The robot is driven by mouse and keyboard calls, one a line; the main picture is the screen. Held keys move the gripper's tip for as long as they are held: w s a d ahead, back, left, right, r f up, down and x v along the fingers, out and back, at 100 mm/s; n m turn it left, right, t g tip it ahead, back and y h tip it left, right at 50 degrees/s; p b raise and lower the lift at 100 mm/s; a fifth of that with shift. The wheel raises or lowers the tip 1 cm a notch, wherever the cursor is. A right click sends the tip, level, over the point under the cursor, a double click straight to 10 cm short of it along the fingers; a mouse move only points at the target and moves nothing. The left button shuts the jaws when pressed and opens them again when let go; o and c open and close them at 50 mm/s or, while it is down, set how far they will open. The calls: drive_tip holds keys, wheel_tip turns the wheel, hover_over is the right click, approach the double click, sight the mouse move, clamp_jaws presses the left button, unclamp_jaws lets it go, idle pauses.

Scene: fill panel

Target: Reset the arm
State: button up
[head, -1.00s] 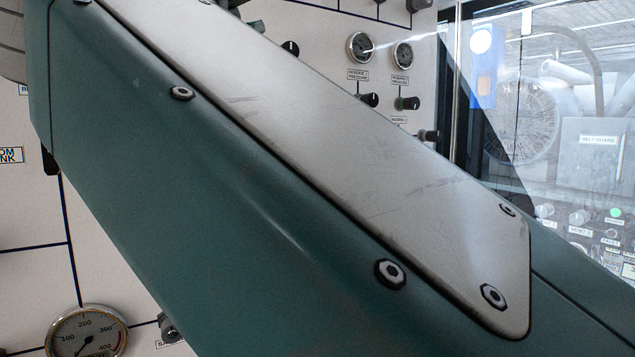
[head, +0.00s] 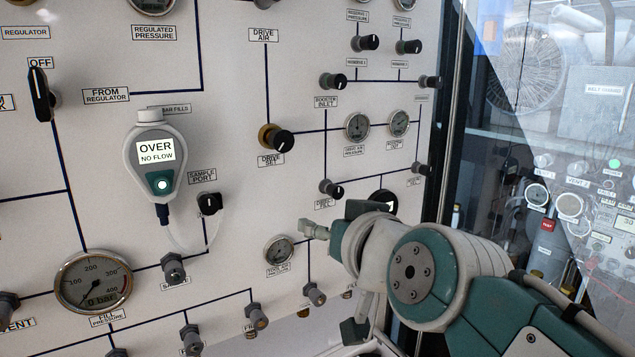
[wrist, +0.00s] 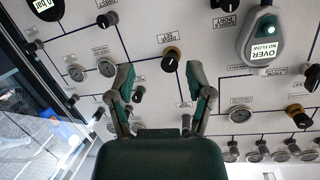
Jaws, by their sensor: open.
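My arm (head: 425,275) reaches in from the lower right of the head view, a green and grey arm with its end in front of the white panel (head: 225,130). My gripper (wrist: 160,85) shows in the wrist view with its two green and grey fingers spread apart. Nothing is between them. The fingers point toward the panel, on either side of the black drive set knob (wrist: 171,59) in the picture. I cannot tell the distance to the panel.
The panel carries several knobs, gauges and lines. A grey sensor (head: 155,160) reading "OVER NO FLOW" is mounted on it, also in the wrist view (wrist: 263,38). A fill pressure gauge (head: 93,281) sits lower left. A glass pane (head: 520,130) stands right of the panel.

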drive_tip(key=s+d+f+m+g+h, duration=0.1)
drive_tip(key=s+d+f, duration=0.3)
drive_tip(key=f, duration=0.4)
drive_tip(key=s+d+f+g+h, duration=0.3)
drive_tip(key=s+d+f+g, duration=0.1)
drive_tip(key=f, duration=0.4)
drive_tip(key=s+d+f+m+g+h, duration=0.1)
drive_tip(key=s+d+f+g+h, duration=0.1)
drive_tip(key=s+d+f, duration=0.3)
wheel_tip(320, 180, down, 3)
drive_tip(key=shift+s+d+f+m+g+h, duration=0.2)
drive_tip(key=shift+d+m+g+h, duration=0.1)
drive_tip(key=shift+d+g, duration=0.3)
drive_tip(key=shift+a, duration=0.1)
